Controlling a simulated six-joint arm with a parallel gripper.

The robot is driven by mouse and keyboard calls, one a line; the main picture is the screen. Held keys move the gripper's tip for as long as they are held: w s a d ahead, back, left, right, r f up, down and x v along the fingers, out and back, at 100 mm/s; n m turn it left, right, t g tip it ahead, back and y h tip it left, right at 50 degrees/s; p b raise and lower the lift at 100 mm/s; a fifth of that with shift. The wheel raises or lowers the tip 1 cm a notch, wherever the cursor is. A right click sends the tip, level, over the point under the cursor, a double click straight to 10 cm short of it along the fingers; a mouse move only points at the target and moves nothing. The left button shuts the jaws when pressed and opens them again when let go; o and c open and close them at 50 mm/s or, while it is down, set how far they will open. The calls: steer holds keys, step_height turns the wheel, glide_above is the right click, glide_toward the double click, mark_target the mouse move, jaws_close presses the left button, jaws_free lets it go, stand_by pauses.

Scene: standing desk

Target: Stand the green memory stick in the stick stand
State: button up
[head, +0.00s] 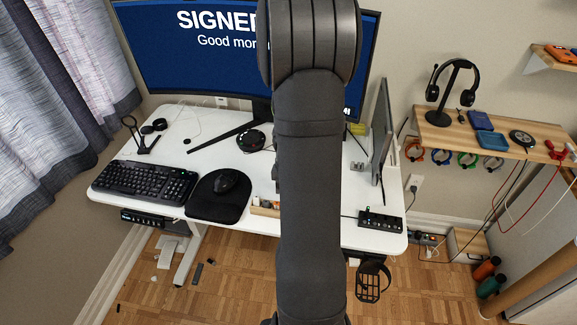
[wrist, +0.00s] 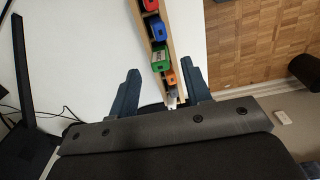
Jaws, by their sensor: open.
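In the wrist view, a narrow wooden holder (wrist: 172,48) runs along the white desk's edge. It holds a row of small coloured items; I cannot tell whether it is the stick stand. A green block-like item with a pale face, likely the green memory stick (wrist: 161,60), sits in it between a blue item (wrist: 157,28) and an orange one (wrist: 171,77). My gripper (wrist: 162,75) is open, its two dark fingers apart on either side of the holder, with nothing gripped. In the head view, my arm hides the gripper and most of the holder (head: 264,210).
A mouse on a black pad (head: 218,197) and a keyboard (head: 146,182) lie left of the holder. A black box with buttons or ports (head: 380,221) is at the desk's right front. The monitor (head: 200,60) stands behind. The desk's front edge is close to the holder.

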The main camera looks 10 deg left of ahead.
step_height(320, 180, up, 13)
stand_by(0.3)
steer(key=shift+f, duration=0.1)
steer(key=shift+f, duration=0.45)
steer(key=c, duration=0.5)
steer(key=shift+n, duration=0.9)
step_height(320, 180, down, 6)
steer(key=shift+r, duration=0.1)
jaws_close()
steer(key=shift+f, duration=2.9)
